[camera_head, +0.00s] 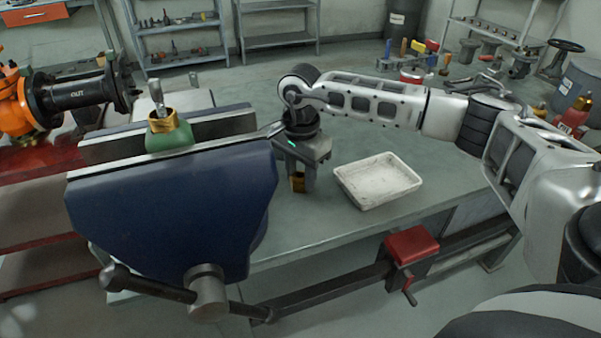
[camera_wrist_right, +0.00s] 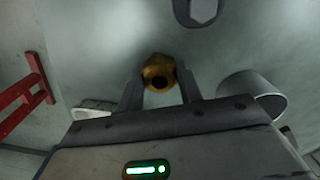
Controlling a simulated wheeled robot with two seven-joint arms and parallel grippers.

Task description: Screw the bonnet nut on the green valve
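The green valve (camera_head: 170,137) is clamped upright between the jaws of the blue vise (camera_head: 175,205). A brass-coloured part (camera_head: 162,121) sits on its top, and a silver stem (camera_head: 156,94) rises from it. My right gripper (camera_head: 299,183) points down over the bench, to the right of the vise. Its fingers are closed around a brass nut (camera_head: 298,182), whose dark bore shows in the right wrist view (camera_wrist_right: 158,73). The nut appears to touch both fingers. Whether it also touches the bench is unclear. My left gripper is not in view.
A white tray (camera_head: 377,181) lies on the grey bench (camera_head: 345,218) to the right of the gripper. An orange machine with a dark flanged pipe marked OUT (camera_head: 80,95) stands at the left. Tools and fittings crowd the far right. The bench around the tray is clear.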

